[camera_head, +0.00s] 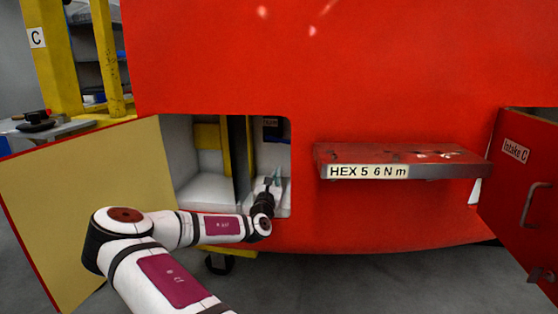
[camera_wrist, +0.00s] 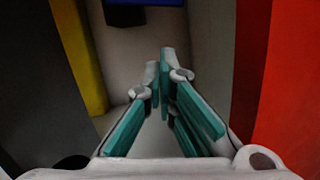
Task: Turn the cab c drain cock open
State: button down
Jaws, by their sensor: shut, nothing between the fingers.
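My arm reaches into an open compartment (camera_head: 205,190) low in the red cab front. My gripper (camera_head: 273,178) is inside the right part of this compartment, low down. In the wrist view my gripper (camera_wrist: 159,68) has its teal-padded fingers brought together at the tips, with nothing seen between them. I cannot make out a drain cock in either view; it may be hidden by the gripper or arm, or be too small or dark to tell.
The cream door (camera_head: 80,200) hangs open. A red ledge (camera_head: 400,155) juts out right.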

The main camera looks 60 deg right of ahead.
aim_at(280, 139)
jog(key=r+b+x, duration=0.2)
jog(key=x, duration=0.8)
jog(key=shift+s+m, duration=0.25)
jog(key=shift+m, duration=0.15)
jog(key=shift+n, duration=0.3)
jog(key=shift+s+d+r+n+b, duration=0.15)
jog(key=shift+s+r+n+b, duration=0.35)
jog(key=shift+r+b, duration=0.15)
